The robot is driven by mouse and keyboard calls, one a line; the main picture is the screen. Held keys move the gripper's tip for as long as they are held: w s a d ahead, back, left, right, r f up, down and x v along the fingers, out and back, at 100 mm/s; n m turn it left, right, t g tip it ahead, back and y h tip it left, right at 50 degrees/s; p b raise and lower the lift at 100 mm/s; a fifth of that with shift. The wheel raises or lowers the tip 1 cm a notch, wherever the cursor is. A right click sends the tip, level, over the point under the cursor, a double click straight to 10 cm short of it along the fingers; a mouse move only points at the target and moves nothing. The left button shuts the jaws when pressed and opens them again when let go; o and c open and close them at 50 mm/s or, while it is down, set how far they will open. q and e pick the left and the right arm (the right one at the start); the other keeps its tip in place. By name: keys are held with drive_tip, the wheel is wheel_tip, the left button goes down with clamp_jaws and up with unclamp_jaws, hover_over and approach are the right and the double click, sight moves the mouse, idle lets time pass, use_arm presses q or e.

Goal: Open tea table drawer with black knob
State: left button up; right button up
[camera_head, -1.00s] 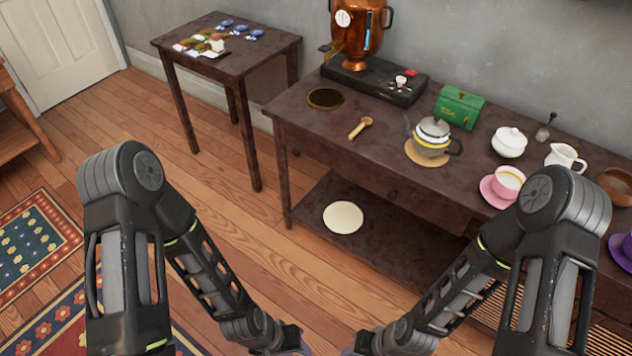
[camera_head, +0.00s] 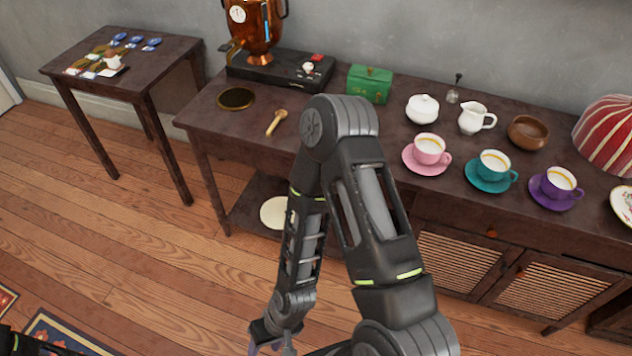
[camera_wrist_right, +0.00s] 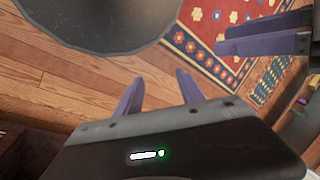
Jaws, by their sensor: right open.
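The dark brown tea table (camera_head: 235,136) runs along the wall in the head view. My right arm stands in front of its drawer front, and I see no black knob. A drawer at the right shows an orange-brown knob (camera_head: 491,231). My right gripper (camera_head: 272,347) is low, over the floor in front of the table and apart from it. In the right wrist view its purple fingers (camera_wrist_right: 160,92) are spread with nothing between them. My left gripper's purple fingers (camera_wrist_right: 265,36) show at the upper right of that view, their opening unclear.
Pink (camera_head: 429,150), teal (camera_head: 493,166) and purple (camera_head: 559,184) cups line the tabletop's front. A green box (camera_head: 370,84) and a copper samovar (camera_head: 258,28) stand behind. A small side table (camera_head: 60,67) is at left. Open wooden floor (camera_head: 110,240) lies in front.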

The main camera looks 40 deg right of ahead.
drive_tip(key=w+d+r+m+t+h+b, duration=0.1)
drive_tip(key=w+d+r+m+b, duration=0.1)
drive_tip(key=w+d, duration=0.65)
drive_tip(key=w+d+r+m+h+b, duration=0.15)
drive_tip(key=w+d, duration=0.45)
drive_tip(key=w, duration=0.6)
drive_tip(key=w+d+r+m+h+b, duration=0.1)
drive_tip(key=w+d+r+m+h, duration=0.1)
drive_tip(key=d+r, duration=0.4)
drive_tip(key=w+d+r+m+h+b, duration=0.1)
drive_tip(key=w+d+r+m+h, duration=0.2)
drive_tip(key=d, duration=1)
wheel_tip(320, 180, up, 3)
drive_tip(key=shift+w+d+f+m+t, duration=0.15)
drive_tip(key=shift+w+m+t, duration=0.3)
drive_tip(key=shift+w, duration=0.25)
drive_tip(key=shift+h, duration=0.25)
drive_tip(key=x, duration=0.7)
drive_tip(key=shift+w+f, duration=0.1)
drive_tip(key=shift+f, duration=0.25)
drive_tip(key=shift+c, duration=0.6)
